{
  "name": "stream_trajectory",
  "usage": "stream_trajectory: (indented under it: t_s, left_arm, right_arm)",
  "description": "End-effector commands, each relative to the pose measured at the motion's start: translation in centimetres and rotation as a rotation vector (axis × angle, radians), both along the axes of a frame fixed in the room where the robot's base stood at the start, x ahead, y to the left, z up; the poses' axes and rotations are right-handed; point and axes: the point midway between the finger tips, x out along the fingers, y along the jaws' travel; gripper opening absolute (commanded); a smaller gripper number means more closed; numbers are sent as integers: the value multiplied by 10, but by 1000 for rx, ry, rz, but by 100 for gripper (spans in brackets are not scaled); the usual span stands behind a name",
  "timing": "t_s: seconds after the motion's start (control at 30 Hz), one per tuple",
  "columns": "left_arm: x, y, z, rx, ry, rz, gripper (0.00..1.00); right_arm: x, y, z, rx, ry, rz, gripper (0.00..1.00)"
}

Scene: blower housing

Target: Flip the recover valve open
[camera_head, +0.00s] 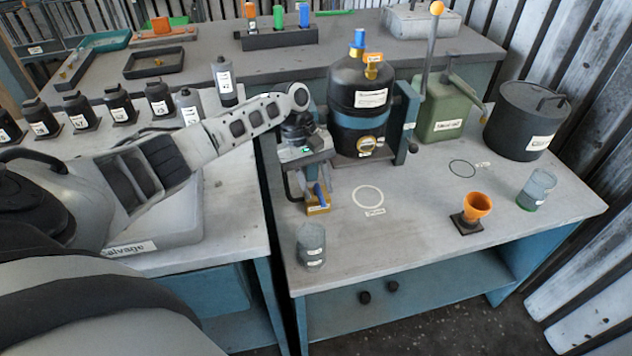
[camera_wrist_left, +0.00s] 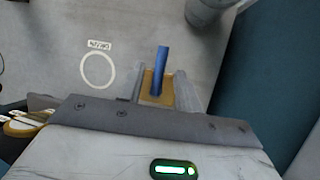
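A small brass valve block with a blue lever (camera_head: 321,196) sits on the right bench's front left part. Its label is too small to read, so I cannot confirm that it is the recover valve. The blue lever (camera_wrist_left: 160,67) stands up from the brass body in the left wrist view. My left gripper (camera_head: 309,186) is above and around the valve, pointing down. Its two fingers (camera_wrist_left: 161,90) are apart, one on each side of the brass body. Whether either finger touches it I cannot tell. My right gripper is not in view.
A black tank (camera_head: 362,105) with a brass gauge stands just behind the valve. A painted ring (camera_head: 367,197) marks clear bench to the right. An orange funnel cup (camera_head: 477,206) and a glass jar (camera_head: 537,188) stand further right.

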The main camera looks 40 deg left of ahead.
Motion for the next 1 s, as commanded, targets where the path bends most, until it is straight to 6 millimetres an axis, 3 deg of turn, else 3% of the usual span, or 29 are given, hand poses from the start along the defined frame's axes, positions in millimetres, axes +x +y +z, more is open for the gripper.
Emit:
stream_trajectory:
  t_s: [0.23,0.7,1.0]
  left_arm:
    - [3,7,17,-1,-3,2,34]
    - [16,51,114,0,-4,3,34]
    - [19,64,143,0,0,0,34]
  right_arm:
    - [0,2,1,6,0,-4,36]
    - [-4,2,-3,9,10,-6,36]
    - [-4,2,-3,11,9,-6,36]
